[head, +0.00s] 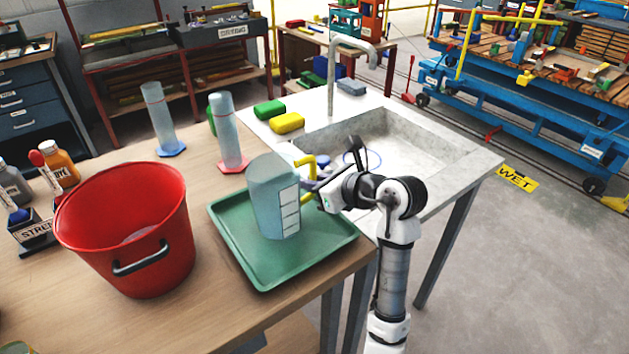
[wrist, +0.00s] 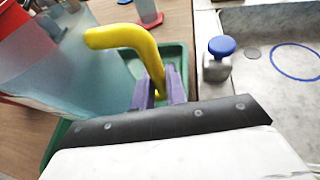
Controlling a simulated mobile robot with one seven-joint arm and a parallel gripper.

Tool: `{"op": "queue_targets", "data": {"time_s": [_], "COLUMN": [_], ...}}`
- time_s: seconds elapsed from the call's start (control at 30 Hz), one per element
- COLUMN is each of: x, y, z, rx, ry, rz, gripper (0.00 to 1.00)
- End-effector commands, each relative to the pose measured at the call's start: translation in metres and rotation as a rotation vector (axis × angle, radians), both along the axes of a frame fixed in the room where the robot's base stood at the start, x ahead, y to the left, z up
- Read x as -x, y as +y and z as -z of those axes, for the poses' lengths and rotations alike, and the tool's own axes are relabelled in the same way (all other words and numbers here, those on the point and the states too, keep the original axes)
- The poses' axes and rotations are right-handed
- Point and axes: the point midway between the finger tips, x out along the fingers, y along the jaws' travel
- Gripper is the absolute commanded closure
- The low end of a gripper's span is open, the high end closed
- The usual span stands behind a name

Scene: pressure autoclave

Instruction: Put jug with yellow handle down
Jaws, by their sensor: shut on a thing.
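The jug (head: 268,200) is a translucent blue-grey vessel with a white scale panel, upright over the green tray (head: 228,247). Its yellow handle (head: 309,178) points right, toward my gripper (head: 318,188). In the wrist view, purple fingers of my gripper (wrist: 160,92) are shut on the lower part of the yellow handle (wrist: 125,38). The jug's body (wrist: 75,60) fills the left of that view. The jug's base appears at or just above the tray floor; I cannot tell whether it touches.
A red bucket (head: 118,235) stands left of the tray. Two cylinders, one with a red base (head: 229,140) and one with a blue base (head: 160,120), stand behind. A sink (head: 400,135) with a tall tap (head: 333,75) is at the right. Yellow (head: 287,123) and green (head: 269,109) sponges lie beside it.

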Motion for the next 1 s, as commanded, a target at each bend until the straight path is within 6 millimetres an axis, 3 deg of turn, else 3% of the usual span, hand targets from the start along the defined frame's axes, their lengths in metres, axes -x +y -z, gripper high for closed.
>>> {"op": "queue_targets", "data": {"time_s": [0.4,0.43,0.6,1.0], "x": [-0.0001,0.0,-0.0001,0.003], "y": [-0.0001,-0.0001,0.0,-0.0048], "z": [0.0066,0.0054,0.0047,0.0004], "rx": [0.0,0.001,0.001,0.001], "ry": [-0.002,-0.001,-0.001,-0.003], "rz": [0.001,0.001,0.001,0.002], "gripper": [1.0,0.84,0.65,0.65]}}
